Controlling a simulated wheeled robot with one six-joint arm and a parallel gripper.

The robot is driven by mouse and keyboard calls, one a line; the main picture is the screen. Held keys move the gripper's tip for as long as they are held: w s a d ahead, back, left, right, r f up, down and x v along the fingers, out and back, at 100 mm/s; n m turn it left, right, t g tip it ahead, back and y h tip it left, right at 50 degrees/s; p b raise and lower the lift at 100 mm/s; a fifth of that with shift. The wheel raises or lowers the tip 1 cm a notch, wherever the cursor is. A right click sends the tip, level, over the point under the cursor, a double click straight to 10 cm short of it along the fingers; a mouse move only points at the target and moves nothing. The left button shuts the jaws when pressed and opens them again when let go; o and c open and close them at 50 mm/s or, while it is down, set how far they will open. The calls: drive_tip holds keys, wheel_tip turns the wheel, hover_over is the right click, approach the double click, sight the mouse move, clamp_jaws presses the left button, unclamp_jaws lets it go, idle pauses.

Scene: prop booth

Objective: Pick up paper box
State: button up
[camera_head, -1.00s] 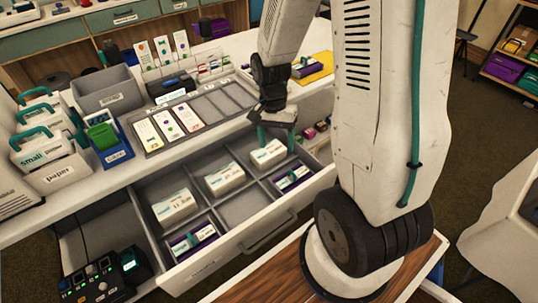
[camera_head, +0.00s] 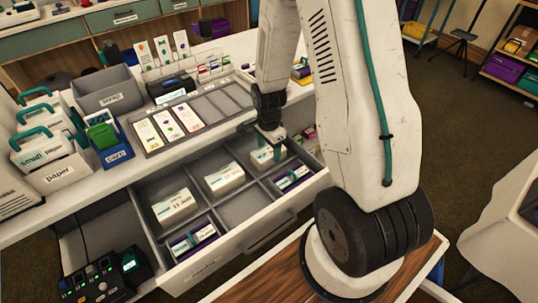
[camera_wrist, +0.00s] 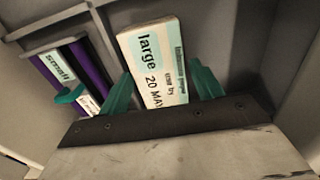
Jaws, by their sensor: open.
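My gripper (camera_head: 269,145) is open and pointing down into the back compartment of the open drawer (camera_head: 255,236). A white and pale green box (camera_head: 262,156) stands there, partly hidden by the gripper in the head view. In the wrist view this box (camera_wrist: 152,58) reads "large" and "20 MAY". My open gripper (camera_wrist: 162,88) has one teal finger on each side of it. I cannot tell if either finger touches it. Two similar white boxes stand in other compartments, one in the middle (camera_head: 225,180) and one at the left (camera_head: 175,207).
Purple and white boxes marked "small" lie in the right compartment (camera_wrist: 75,75) and the front-left one (camera_head: 193,239). Drawer dividers stand close around my gripper. The counter above holds a card tray (camera_head: 185,118), a grey bin (camera_head: 106,92) and a caddy marked "paper" (camera_head: 60,172).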

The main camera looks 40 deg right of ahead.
sight(269, 150)
drive_tip(key=shift+f, duration=1.2)
drive_tip(key=c, duration=0.4)
drive_tip(key=shift+r, duration=0.1)
wheel_tip(269, 150, up, 18)
drive_tip(key=shift+f, duration=0.1)
